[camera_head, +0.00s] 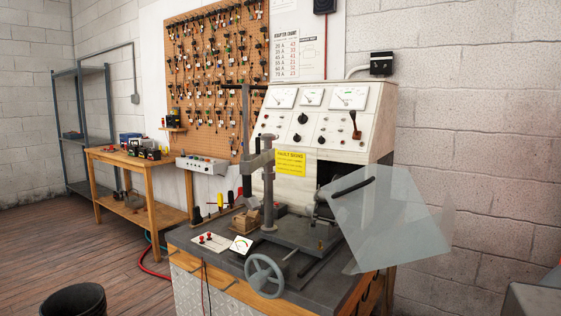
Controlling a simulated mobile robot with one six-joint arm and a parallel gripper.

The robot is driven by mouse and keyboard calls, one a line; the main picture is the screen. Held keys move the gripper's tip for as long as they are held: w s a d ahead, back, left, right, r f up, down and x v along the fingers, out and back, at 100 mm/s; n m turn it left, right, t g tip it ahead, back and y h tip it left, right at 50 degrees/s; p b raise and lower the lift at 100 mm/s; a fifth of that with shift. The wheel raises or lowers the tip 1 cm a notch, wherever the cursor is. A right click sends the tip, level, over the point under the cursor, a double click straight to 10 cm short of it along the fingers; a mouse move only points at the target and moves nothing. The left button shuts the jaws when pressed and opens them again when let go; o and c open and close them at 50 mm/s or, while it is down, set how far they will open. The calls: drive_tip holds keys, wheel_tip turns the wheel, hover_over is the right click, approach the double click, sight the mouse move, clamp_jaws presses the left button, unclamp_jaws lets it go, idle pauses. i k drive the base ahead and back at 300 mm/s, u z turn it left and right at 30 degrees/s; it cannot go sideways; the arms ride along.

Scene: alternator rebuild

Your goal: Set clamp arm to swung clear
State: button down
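What looks like the clamp arm (257,160) is a grey bar on the upper part of an upright post (268,205) on the test bench. It reaches to the left of the post, with a tall dark rod (246,120) at its outer end. The post stands at the left edge of a dark raised bed plate (305,233). I cannot tell whether the arm lies over any part. My gripper is not in view.
A clear shield (388,222) with a black handle tilts over the bench's right side. A handwheel (264,275) sticks out at the front. A black bucket (75,300) stands on the floor.

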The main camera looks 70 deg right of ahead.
sight(248, 164)
drive_tip(key=z, duration=0.15)
drive_tip(key=k, duration=1.85)
drive_tip(key=u, duration=0.45)
drive_tip(key=i, duration=1)
drive_tip(key=z, duration=0.05)
